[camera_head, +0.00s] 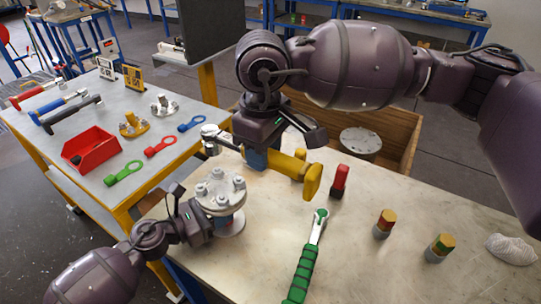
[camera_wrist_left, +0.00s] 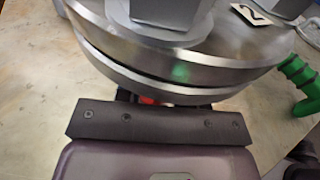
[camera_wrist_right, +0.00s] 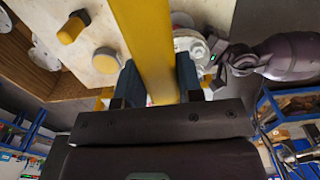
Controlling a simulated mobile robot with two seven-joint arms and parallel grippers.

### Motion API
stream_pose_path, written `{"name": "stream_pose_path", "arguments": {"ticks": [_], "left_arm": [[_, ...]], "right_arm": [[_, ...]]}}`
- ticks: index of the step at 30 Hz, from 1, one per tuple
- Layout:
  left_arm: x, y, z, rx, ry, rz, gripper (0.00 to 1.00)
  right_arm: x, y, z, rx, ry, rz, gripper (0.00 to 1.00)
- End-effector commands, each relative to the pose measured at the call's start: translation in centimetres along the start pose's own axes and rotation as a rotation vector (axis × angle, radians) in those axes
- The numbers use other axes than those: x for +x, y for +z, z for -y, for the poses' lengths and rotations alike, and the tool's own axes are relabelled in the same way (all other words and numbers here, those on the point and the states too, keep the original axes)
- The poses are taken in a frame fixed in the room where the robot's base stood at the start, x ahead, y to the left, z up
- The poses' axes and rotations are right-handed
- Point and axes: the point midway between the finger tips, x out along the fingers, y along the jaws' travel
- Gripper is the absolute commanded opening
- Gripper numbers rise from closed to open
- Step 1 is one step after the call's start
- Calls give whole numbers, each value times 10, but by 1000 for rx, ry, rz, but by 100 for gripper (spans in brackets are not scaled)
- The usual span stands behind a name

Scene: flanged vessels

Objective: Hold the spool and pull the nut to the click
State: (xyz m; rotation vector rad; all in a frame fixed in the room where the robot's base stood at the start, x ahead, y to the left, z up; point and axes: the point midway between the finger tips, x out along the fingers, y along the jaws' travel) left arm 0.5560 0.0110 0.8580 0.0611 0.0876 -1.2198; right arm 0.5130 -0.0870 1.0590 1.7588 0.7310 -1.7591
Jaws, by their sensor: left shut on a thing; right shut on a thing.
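The spool (camera_head: 222,198) is a grey flanged vessel with several large nuts (camera_head: 217,174) on its top flange. It stands upright at the left side of the pale bench. My left gripper (camera_head: 204,222) is shut on the spool from the left; in the left wrist view its jaws (camera_wrist_left: 150,98) are under the flange rim (camera_wrist_left: 180,72), mostly hidden. My right gripper (camera_head: 257,158) is shut on a yellow wrench (camera_head: 290,171); its yellow bar also shows between the blue jaw pads in the right wrist view (camera_wrist_right: 143,45). The wrench's silver head (camera_head: 211,136) appears above and behind the nuts, seemingly apart.
A green wrench (camera_head: 304,266) lies on the bench (camera_head: 370,275), front of centre. A red upright piece (camera_head: 340,181), two banded sockets (camera_head: 384,223) and a white cloth (camera_head: 512,249) stand or lie to the right. A wooden crate (camera_head: 400,133) is behind. A side table holds a red bin (camera_head: 90,150).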

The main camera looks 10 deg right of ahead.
Motion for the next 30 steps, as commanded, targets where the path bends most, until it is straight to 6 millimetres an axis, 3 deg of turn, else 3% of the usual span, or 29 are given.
{"name": "stream_pose_path", "arguments": {"ticks": [16, 30], "left_arm": [[0, 0, 0, -1, 1, 0, 16], [0, 0, 0, 0, 1, -1, 16]], "right_arm": [[44, 0, 0, 2, 0, 0, 6], [43, 0, 0, 2, 1, -2, 6]]}}
